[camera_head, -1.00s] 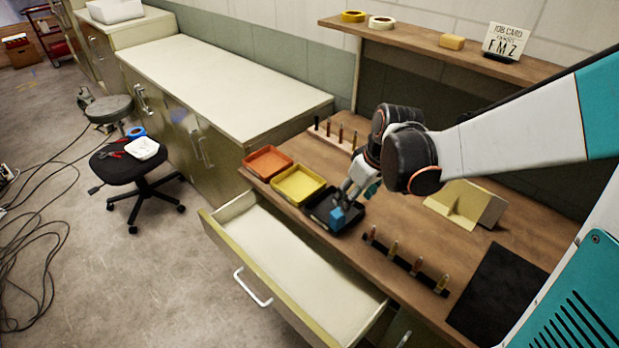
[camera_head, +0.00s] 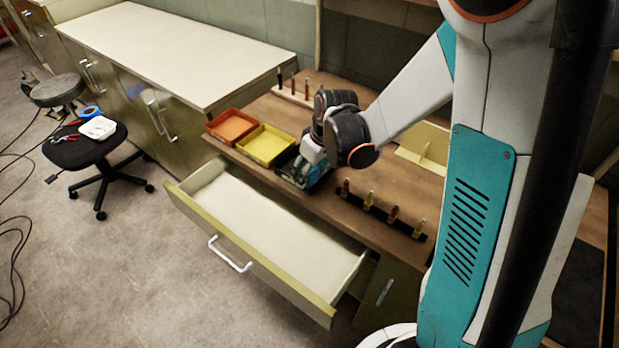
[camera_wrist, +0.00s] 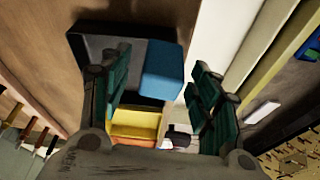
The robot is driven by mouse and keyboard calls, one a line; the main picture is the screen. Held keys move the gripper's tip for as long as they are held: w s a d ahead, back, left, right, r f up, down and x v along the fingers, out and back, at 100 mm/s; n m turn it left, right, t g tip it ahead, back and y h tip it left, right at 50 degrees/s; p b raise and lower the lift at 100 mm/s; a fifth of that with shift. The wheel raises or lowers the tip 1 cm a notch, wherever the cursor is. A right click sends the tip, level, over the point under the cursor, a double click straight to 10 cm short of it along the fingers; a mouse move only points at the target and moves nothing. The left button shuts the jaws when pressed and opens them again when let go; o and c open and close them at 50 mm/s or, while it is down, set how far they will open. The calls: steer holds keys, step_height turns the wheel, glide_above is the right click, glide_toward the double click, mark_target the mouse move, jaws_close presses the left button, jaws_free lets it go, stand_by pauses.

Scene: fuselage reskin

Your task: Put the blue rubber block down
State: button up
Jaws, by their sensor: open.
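The blue rubber block (camera_wrist: 163,72) shows in the wrist view between and beyond my two green-padded fingers, with gaps on both sides. It is at the right side of the black tray (camera_wrist: 84,48); I cannot tell whether it rests on the floor of the tray. My gripper (camera_wrist: 160,85) is open around the block. In the head view my gripper (camera_head: 297,178) is low over the black tray (camera_head: 283,163), and the arm and gripper largely hide the block and tray interior there.
A yellow tray (camera_head: 265,146) and an orange tray (camera_head: 231,126) stand in a row left of the black one. An open, empty drawer (camera_head: 265,230) juts out below. A dark strip with several upright pegs (camera_head: 382,212) lies to the right, and another peg rack (camera_head: 297,97) stands behind.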

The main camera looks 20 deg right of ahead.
steer(key=c, duration=1.2)
steer(key=shift+c, duration=0.2)
steer(key=shift+r, duration=0.1)
step_height(320, 180, up, 20)
steer(key=p, duration=0.6)
steer(key=shift+s, duration=0.15)
